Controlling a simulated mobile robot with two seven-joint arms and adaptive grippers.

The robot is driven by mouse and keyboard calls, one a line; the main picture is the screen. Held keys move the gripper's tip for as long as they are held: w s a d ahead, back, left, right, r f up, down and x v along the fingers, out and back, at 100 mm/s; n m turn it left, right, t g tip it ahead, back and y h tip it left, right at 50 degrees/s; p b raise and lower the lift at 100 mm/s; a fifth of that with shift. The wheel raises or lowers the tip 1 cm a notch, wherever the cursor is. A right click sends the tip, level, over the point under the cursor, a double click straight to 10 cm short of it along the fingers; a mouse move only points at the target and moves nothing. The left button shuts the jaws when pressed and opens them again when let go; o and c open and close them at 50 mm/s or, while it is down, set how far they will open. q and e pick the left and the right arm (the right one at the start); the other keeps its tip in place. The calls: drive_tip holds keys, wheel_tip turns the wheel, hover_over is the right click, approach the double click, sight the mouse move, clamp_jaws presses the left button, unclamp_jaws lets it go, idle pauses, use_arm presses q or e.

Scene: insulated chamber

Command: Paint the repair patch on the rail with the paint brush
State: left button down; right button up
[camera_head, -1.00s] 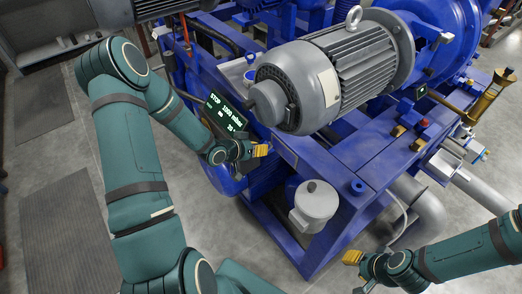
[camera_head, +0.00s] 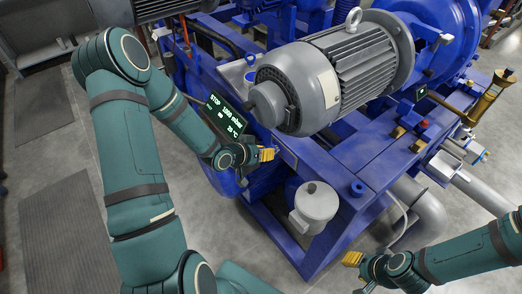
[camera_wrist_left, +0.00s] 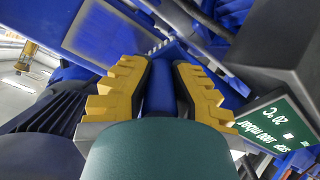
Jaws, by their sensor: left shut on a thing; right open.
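My left gripper (camera_head: 267,154) is beside the blue frame rail (camera_head: 310,160), below the grey motor. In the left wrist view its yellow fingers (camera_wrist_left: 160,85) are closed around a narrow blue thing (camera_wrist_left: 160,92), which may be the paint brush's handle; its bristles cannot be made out. A paler grey-blue rectangle (camera_wrist_left: 105,35) lies on a blue face ahead of the fingers in that view; I cannot tell if it is the repair patch. My right gripper (camera_head: 352,259) is open at the lower right, over the floor and apart from the frame.
The grey motor (camera_head: 325,80) overhangs the rail. A display screen (camera_head: 225,115) stands close beside my left wrist. A grey-white canister (camera_head: 314,205) is below the rail, and a grey pipe (camera_head: 428,212) is at the right. Floor (camera_head: 60,150) is clear at the left.

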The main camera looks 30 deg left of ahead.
use_arm(q)
drive_tip(key=d+b, duration=0.1)
drive_tip(key=s+d+b, duration=0.1)
drive_tip(key=d, duration=0.1)
drive_tip(key=shift+s+d, duration=0.15)
idle(0.4)
drive_tip(key=shift+w+a+r+p, duration=0.1)
drive_tip(key=shift+w+a+p, duration=0.2)
drive_tip(key=shift+a, duration=0.4)
drive_tip(key=shift+w+a+p, duration=0.3)
drive_tip(key=shift+w+a, duration=0.05)
drive_tip(key=shift+a, duration=0.4)
drive_tip(key=shift+w+a+r+p, duration=0.1)
drive_tip(key=shift+w+a+p, duration=0.2)
drive_tip(key=shift+a, duration=0.4)
drive_tip(key=shift+w+a+f+p, duration=0.1)
drive_tip(key=shift+w+a+p, duration=0.15)
drive_tip(key=shift+a, duration=0.3)
drive_tip(key=shift+w+a+f+p, duration=0.1)
drive_tip(key=shift+a+p, duration=0.1)
drive_tip(key=shift+a, duration=0.3)
drive_tip(key=s+a+p, duration=0.1)
drive_tip(key=s+a, duration=0.1)
drive_tip(key=s, duration=0.3)
drive_tip(key=shift+s+a, duration=0.15)
drive_tip(key=shift+s, duration=0.2)
drive_tip(key=shift+p, duration=0.3)
